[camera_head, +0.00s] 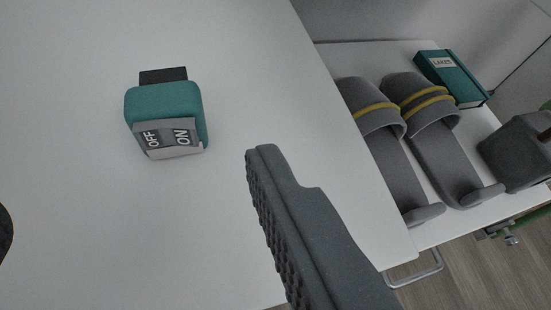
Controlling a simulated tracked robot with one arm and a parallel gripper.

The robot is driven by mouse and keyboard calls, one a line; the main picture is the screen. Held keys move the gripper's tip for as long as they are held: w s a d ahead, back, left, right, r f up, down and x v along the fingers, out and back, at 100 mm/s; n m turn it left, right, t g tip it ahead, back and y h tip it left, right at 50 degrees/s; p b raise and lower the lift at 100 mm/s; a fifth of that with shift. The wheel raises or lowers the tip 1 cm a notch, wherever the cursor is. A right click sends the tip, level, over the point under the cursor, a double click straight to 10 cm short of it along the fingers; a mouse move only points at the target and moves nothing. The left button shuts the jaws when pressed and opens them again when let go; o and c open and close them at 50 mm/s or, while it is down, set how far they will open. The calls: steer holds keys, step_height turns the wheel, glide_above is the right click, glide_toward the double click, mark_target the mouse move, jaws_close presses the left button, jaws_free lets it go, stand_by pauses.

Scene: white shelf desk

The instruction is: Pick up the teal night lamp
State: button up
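The teal night lamp (163,100) lies on the white desk top (80,220) at the upper left. It is a small rounded teal block with a grey panel marked OFF and ON, and a black part sticks out at its far end. One dark grey finger of my gripper (300,230) shows at the lower middle, with its ridged pad facing left. The lamp is beyond and to the left of this finger, apart from it. Nothing touches the visible pad, so my gripper looks open and empty. The other finger is not clearly seen.
A lower white shelf (395,55) at right holds grey sandals (435,150) with yellow bands, a teal book (450,75) labelled LAKES and a dark grey object (515,150). A dark rounded thing (5,232) is cut off at the left edge. Desk around the lamp is clear.

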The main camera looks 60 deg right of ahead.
mark_target(162, 119)
steer(key=x, duration=0.2)
steer(key=b+x, duration=0.1)
steer(key=x, duration=0.2)
steer(key=s+f+b+x, duration=0.1)
steer(key=x, duration=0.2)
steer(key=shift+w+d, duration=0.15)
steer(key=shift+d, duration=0.2)
steer(key=shift+w+d+f, duration=0.1)
steer(key=shift+w+f, duration=0.25)
steer(key=shift+a+b+x, duration=0.1)
steer(key=shift+b+x, duration=0.45)
steer(key=shift+x, duration=0.6)
steer(key=shift+a+b+x, duration=0.15)
steer(key=shift+b+x, duration=0.35)
steer(key=shift+x, duration=0.65)
steer(key=c, duration=1.1)
